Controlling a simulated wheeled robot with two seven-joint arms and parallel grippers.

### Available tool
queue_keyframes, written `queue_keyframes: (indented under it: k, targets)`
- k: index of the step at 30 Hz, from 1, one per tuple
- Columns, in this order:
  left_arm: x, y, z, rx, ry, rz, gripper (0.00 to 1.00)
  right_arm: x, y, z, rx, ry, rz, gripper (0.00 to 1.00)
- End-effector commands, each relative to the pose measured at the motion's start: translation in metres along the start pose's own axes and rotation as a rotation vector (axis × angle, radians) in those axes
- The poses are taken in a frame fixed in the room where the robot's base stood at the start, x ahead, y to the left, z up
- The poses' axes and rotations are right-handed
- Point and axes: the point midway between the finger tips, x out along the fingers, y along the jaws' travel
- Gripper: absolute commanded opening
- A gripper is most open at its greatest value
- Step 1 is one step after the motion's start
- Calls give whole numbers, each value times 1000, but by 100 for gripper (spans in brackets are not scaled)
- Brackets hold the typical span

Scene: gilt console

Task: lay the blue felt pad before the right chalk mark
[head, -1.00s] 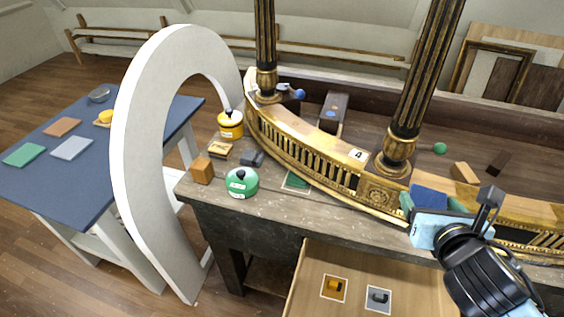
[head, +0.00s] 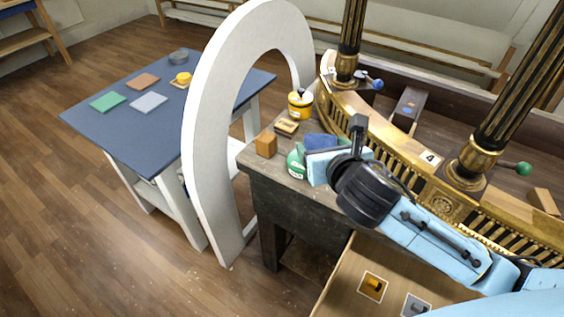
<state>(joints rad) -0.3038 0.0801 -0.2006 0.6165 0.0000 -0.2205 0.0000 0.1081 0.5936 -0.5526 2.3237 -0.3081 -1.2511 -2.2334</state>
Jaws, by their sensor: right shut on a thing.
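My right gripper (head: 323,147) is shut on the blue felt pad (head: 319,140), holding it over the left part of the dark workbench (head: 262,178). The pad looks flat and close to the green round pot (head: 295,163), which the gripper partly covers. Whether the pad touches anything cannot be told. No chalk mark can be made out now. The bench just behind my right wrist is hidden. My left gripper is not in view.
A yellow pot (head: 300,106), a brass-coloured block (head: 286,127) and a wooden cube (head: 265,144) stand near the pad. The gilt console rail (head: 385,150) curves behind my arm. A white arch (head: 200,130) stands left. An open drawer (head: 345,275) lies below.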

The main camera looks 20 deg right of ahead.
Motion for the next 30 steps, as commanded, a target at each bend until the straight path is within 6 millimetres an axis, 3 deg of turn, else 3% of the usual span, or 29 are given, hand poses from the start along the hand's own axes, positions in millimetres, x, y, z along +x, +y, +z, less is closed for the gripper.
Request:
queue_keyframes:
  k: [3, 6, 13, 24, 30]
  targets:
    - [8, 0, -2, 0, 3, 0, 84, 27, -16, -6, 59, 9, -118, 47]
    - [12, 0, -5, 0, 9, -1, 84, 46, -34, -20, 100, 16, -225, 46]
    - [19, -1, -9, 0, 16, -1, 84, 70, -64, -59, 162, 15, -396, 46]
    - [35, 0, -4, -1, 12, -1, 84, 92, -71, -117, 177, 11, -439, 46]
    - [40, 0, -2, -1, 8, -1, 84, 98, -71, -132, 177, 8, -438, 46]
